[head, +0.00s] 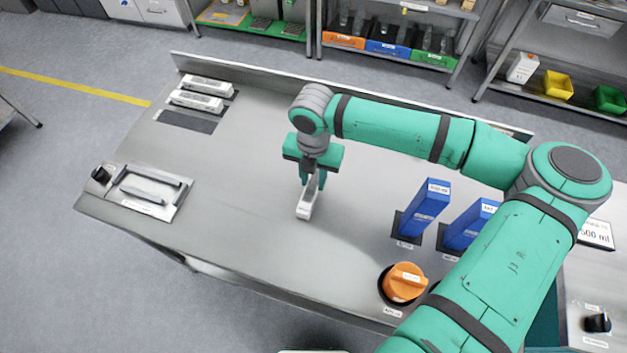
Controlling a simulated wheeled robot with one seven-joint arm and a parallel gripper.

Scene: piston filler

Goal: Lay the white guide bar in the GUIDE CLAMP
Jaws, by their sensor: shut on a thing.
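The white guide bar (304,208) is held below my gripper (312,184) over the middle of the table. Its near end shows, with a dark label; its far part is hidden by the fingers. My gripper points down and is shut on it. I cannot tell whether the bar touches the table. The likely guide clamp (151,191) is a metal plate at the table's left front, with two raised grey rails and a black knob (101,175) beside it. Its label is too small to read. Nothing white lies between the rails.
Two similar white bars (207,86) (196,101) lie at the back left beside a bare dark patch (187,122). The tabletop between my gripper and the clamp plate is clear.

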